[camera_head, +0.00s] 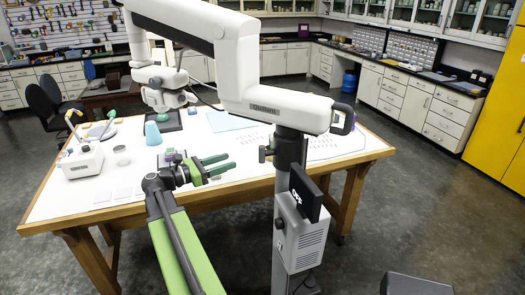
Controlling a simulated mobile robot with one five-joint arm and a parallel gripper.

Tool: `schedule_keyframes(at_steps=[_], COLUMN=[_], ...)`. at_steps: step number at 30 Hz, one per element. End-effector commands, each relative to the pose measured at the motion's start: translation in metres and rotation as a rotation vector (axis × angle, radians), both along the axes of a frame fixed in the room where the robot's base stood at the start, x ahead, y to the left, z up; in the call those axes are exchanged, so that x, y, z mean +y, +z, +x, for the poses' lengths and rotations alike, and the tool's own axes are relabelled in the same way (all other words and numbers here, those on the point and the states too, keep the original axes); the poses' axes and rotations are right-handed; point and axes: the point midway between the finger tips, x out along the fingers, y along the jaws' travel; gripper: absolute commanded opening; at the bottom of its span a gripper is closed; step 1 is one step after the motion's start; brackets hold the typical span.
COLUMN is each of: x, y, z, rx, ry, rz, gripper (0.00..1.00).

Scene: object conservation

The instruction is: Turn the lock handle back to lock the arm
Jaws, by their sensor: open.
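A white microscope arm (272,108) rises on a grey column (287,190) in front of the table and reaches back left to its microscope head (163,88). A small dark knob or handle (265,153) sticks out left of the column's black collar; it may be the lock handle, but its position is too small to read. A black loop handle (343,119) sits at the arm's right end. My gripper (231,163), with green fingers, is open and empty over the table. It points right towards the column, left of the small knob and apart from it.
The white-topped wooden table (110,205) holds a white device (82,160), a teal cone (152,134) and small laid-out pieces. A black screen (305,193) and grey box (300,238) hang on the column's front.

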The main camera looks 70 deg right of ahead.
Motion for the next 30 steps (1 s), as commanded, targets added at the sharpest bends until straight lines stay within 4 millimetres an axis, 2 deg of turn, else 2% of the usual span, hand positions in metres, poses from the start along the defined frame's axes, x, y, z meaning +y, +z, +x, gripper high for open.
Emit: schedule_keyframes(at_steps=[9, 15, 21, 30], x=[-0.063, -0.097, -0.114, -0.116], y=[0.000, 0.000, 0.000, 0.000], z=[-0.052, -0.080, -0.094, -0.096], rx=[-0.002, -0.003, -0.003, -0.003], ry=[-0.004, -0.003, -0.001, -0.001], rz=[0.001, 0.000, 0.000, 0.000], gripper=[0.45, 0.45, 0.45, 0.45])
